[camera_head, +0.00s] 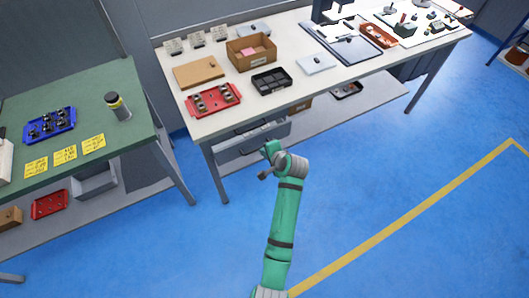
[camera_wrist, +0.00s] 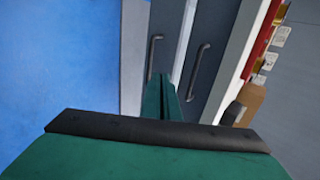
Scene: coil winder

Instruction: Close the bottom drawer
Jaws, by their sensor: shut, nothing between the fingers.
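A grey drawer unit hangs under the white bench. Its bottom drawer (camera_head: 228,156) shows in the head view, left of my gripper and partly hidden by it, and seems to stand out from the unit. In the wrist view, which is turned sideways, the bottom drawer front (camera_wrist: 168,35) is the panel nearer the floor, with a bar handle (camera_wrist: 151,60). The upper drawer (camera_wrist: 212,30) has its own handle (camera_wrist: 196,72). My gripper (camera_wrist: 163,82) is shut and empty, its green fingers pointing towards the bottom drawer front. I cannot tell if they touch it.
The white bench (camera_head: 290,92) has a leg (camera_head: 214,175) left of the drawers and a low shelf (camera_head: 325,115). A green table (camera_head: 85,115) stands to the left. The blue floor (camera_head: 370,180) in front and to the right is clear.

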